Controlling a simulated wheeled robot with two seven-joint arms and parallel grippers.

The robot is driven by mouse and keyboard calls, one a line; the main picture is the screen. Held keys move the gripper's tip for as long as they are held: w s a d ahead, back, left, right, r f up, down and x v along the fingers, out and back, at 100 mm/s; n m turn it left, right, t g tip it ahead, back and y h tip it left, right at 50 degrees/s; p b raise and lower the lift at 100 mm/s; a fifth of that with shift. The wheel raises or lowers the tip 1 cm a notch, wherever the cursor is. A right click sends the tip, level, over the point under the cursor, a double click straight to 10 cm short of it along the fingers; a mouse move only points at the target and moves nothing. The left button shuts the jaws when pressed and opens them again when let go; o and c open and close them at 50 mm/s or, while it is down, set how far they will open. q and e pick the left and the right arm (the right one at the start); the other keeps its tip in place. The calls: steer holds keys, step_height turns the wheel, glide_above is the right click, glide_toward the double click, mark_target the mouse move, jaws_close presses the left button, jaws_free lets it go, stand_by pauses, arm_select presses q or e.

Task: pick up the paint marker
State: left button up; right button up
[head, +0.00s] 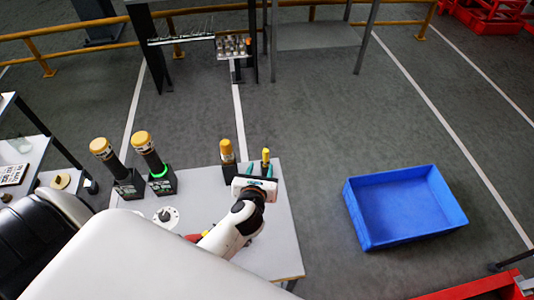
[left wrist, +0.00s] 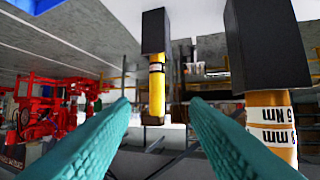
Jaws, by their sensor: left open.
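The paint marker (head: 265,154), slim and yellow, stands upright on the far part of the grey table, just beyond my left gripper (head: 259,170). The left wrist view, which looks upside down, shows the yellow marker (left wrist: 157,95) with a dark band in a black holder (left wrist: 155,32). There it appears between the two teal fingers of my left gripper (left wrist: 160,103), which are open with nothing held. I cannot tell how far the marker is in depth between them. My right gripper is not in view.
A thicker yellow tool (head: 227,152) in a black block stands close left of the marker; its label (left wrist: 271,135) reads "5 Nm". Two yellow-capped cylinders (head: 146,150) stand further left, one with a green ring. A blue crate (head: 402,240) sits on the floor at right.

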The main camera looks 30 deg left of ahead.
mark_target(265, 159)
arm_select(q)
steer(key=x, duration=1)
steer(key=shift+w+d+f, duration=0.15)
steer(key=shift+f, duration=0.05)
steer(key=shift+r, duration=0.1)
steer(key=shift+c, duration=0.5)
jaws_close()
